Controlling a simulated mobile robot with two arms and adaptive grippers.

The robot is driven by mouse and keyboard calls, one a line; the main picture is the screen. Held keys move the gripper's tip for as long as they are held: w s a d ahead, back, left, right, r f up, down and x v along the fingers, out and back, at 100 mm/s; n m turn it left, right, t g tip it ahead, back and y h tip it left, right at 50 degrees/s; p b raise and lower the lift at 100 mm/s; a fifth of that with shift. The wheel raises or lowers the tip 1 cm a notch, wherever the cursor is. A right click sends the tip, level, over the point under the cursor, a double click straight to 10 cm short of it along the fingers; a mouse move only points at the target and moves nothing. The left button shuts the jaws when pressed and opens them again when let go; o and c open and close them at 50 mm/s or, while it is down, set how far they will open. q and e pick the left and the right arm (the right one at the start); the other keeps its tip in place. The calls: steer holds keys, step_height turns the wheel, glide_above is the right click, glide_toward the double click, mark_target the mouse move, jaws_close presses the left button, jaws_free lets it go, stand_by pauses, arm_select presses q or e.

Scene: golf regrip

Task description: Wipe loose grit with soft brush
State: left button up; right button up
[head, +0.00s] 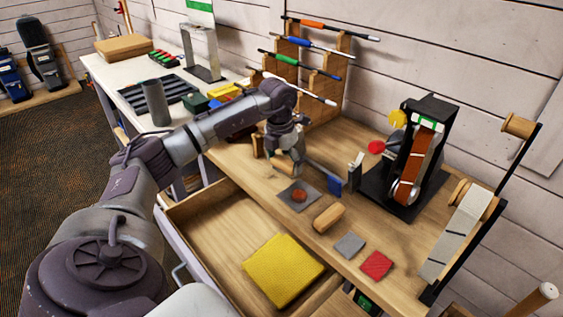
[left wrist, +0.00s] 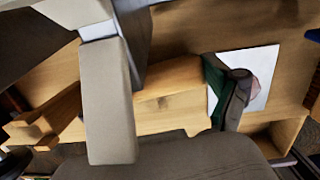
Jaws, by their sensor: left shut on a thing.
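My left gripper (head: 287,163) is shut on the wooden handle of a brush (left wrist: 165,82), low over the workbench. In the left wrist view one pale finger crosses the handle. The brush has a dark green band and a greyish-pink head, which lies across a pale square sheet (left wrist: 263,62); whether it touches cannot be told. In the head view a grey square (head: 285,198) lies below the gripper with a reddish-brown lump (head: 299,195) on it; I cannot tell whether this is grit or the brush head. My right gripper is not in view.
A wooden block (head: 329,217), a grey pad (head: 349,245) and a red pad (head: 376,265) lie near the bench's front edge. The drawer (head: 215,230) below is open with a yellow cloth (head: 283,270) inside. A belt sander (head: 415,160) stands right; a club rack (head: 330,85) stands behind.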

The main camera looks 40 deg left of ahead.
mark_target(286, 160)
arm_select(q)
steer(key=shift+w+r+p, duration=0.1)
steer(key=shift+r+p, duration=0.45)
steer(key=shift+p, duration=0.05)
steer(key=shift+r+p, duration=1.85)
steer(key=shift+r, duration=0.5)
step_height(286, 160, up, 3)
steer(key=p, duration=0.2)
steer(key=shift+r+p, duration=0.1)
steer(key=shift+p, duration=0.25)
